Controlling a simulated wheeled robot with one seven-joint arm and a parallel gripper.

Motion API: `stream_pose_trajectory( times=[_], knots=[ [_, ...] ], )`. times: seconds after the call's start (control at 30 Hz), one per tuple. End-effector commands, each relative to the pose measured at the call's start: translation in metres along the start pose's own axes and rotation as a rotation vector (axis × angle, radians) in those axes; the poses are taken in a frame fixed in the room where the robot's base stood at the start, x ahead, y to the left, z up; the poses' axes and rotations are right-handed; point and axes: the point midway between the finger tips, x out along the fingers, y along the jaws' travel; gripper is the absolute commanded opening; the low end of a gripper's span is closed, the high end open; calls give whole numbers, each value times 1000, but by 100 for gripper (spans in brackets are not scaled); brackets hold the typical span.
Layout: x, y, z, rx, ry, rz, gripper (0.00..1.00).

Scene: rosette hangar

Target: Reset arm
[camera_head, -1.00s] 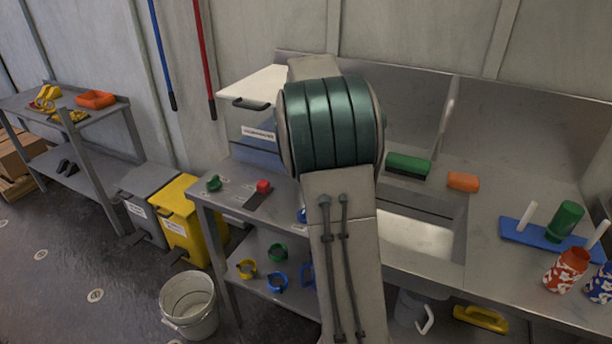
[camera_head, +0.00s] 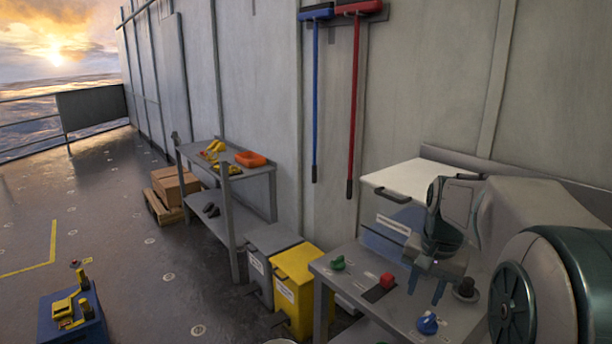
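My arm reaches in from the right edge, with a large dark green joint close to the camera. My gripper (camera_head: 427,284) hangs over the metal bench (camera_head: 355,297) with its fingers pointing down. The two fingers are apart and I see nothing between them. The white-lidded box (camera_head: 393,238) stands behind the gripper.
The bench holds a green knob (camera_head: 338,263), a red button (camera_head: 386,281), a blue knob (camera_head: 428,324) and a black knob (camera_head: 466,289). A yellow bin (camera_head: 298,285) and a grey bin (camera_head: 262,265) stand left of it. Open floor (camera_head: 150,255) lies further left.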

Motion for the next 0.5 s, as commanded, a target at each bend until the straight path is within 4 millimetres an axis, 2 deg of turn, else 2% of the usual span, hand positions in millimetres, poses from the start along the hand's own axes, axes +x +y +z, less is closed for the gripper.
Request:
stream_pose_trajectory(
  times=[0.03,0.3,0.4,0.5],
  knots=[
    [-3,0,22,-55,13,-12,35],
    [6,8,123,-355,87,-36,35],
    [14,15,155,-454,116,-34,35],
    [23,22,178,-531,139,-27,35]
  ],
)
